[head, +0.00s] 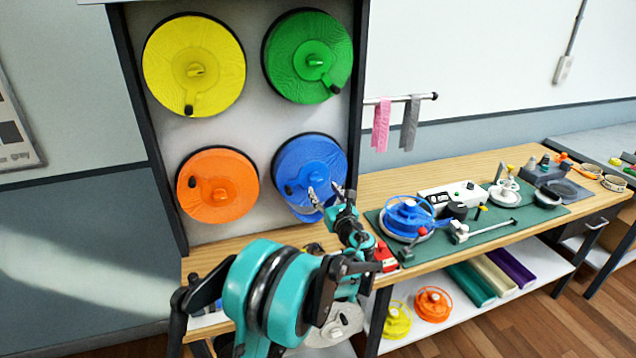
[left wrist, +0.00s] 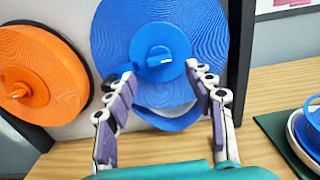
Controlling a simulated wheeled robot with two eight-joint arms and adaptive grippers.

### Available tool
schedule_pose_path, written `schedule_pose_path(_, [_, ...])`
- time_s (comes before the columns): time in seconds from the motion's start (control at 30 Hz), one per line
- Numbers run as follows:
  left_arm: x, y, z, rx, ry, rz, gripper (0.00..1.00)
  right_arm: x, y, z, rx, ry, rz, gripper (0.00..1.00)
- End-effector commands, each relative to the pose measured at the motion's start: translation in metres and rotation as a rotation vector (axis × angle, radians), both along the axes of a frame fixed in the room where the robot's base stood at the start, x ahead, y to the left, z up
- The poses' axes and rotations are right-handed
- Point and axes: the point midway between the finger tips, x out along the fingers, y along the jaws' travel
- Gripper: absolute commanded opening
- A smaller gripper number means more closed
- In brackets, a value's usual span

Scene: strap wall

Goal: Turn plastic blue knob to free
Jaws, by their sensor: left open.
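The blue strap reel (head: 318,160) hangs at the lower right of the wall panel, with a blue knob (head: 317,177) at its centre. In the left wrist view the blue knob (left wrist: 160,56) sits on a raised hub, ahead of and between my fingertips. A loose blue strap loop hangs at the reel's lower edge. My left gripper (head: 325,193) is open in front of the lower part of the reel; in the left wrist view the left gripper (left wrist: 161,74) shows its fingers spread with nothing between them. I cannot tell whether a fingertip touches the reel. My right gripper is not in view.
Yellow (head: 165,65), green (head: 295,45) and orange (head: 195,200) reels share the white panel (head: 255,130). A wooden bench (head: 450,170) carries a green mat (head: 480,233) with several tools to the right. Pink and grey straps hang from a rod.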

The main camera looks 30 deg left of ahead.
Motion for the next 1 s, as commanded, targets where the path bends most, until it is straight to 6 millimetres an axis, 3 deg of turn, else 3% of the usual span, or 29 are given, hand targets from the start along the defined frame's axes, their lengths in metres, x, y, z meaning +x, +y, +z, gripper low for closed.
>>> schedule_pose_path(0.3, [0.032,0.039,-0.002,-0.004,-0.002,0.001,0.53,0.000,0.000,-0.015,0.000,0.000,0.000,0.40])
schedule_pose_path(0.7, [0.040,0.047,0.000,-0.006,-0.003,0.001,0.53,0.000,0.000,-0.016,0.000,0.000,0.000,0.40])
schedule_pose_path(0.77, [0.040,0.047,0.000,-0.006,-0.003,0.001,0.43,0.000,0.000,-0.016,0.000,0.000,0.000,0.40])
schedule_pose_path(0.9, [0.039,0.047,0.000,-0.006,-0.003,0.001,0.06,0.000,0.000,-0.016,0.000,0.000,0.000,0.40])
schedule_pose_path(1.0, [0.040,0.047,0.000,-0.006,-0.003,0.000,0.04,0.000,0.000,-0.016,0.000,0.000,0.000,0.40])
